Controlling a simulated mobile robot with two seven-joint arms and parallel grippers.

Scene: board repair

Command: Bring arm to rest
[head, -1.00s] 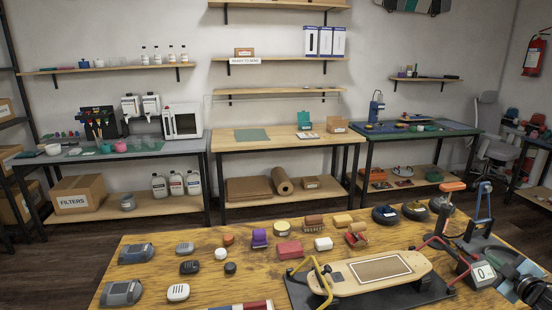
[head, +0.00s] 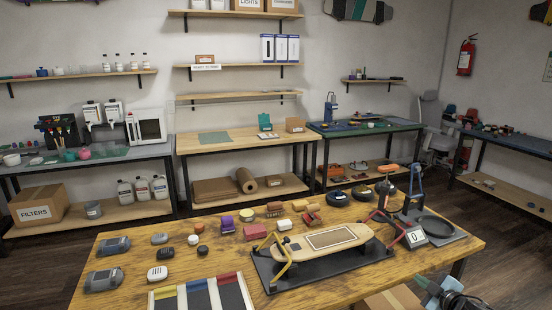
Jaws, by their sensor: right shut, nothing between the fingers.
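My right gripper (head: 432,287) and its dark wrist show at the bottom edge, right of centre, in front of the wooden worktable (head: 225,246). It is shut and empty. The gripper is apart from the skateboard deck (head: 290,250), which lies on a black mat (head: 265,271) between yellow and red clamp arms. Most of my right arm is out of the picture. My left arm and gripper are not in view.
The table holds a scale-like display (head: 415,236), a black ring on a grey base (head: 427,226), several small blocks and a tray with coloured strips (head: 202,294). A cardboard box (head: 392,299) is under the table's right front. Floor (head: 500,240) is clear at right.

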